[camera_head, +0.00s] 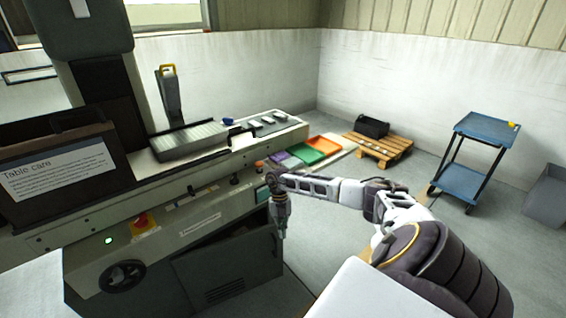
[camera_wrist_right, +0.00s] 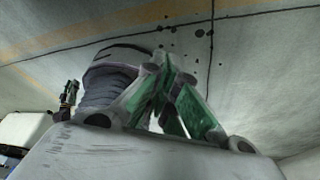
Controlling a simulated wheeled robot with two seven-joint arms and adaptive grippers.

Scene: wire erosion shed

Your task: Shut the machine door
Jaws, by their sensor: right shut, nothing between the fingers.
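The machine door (camera_head: 232,268) is a dark grey panel with vent slots, low on the front of the machine (camera_head: 150,215). It stands ajar, with a dark gap above its top edge and its right side swung outward. My right gripper (camera_head: 282,232) points down by the door's right edge, shut and empty. I cannot tell whether it touches the door. In the right wrist view its green-grey fingers (camera_wrist_right: 180,100) are together, with floor behind them; the door cannot be made out there. My left gripper does not show in the head view.
A red knob on a yellow plate (camera_head: 142,223) and a black handwheel (camera_head: 122,275) are on the machine front. Coloured trays (camera_head: 315,149), a pallet (camera_head: 384,146) with a black case, and a blue trolley (camera_head: 487,128) stand beyond. The floor right of the door is open.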

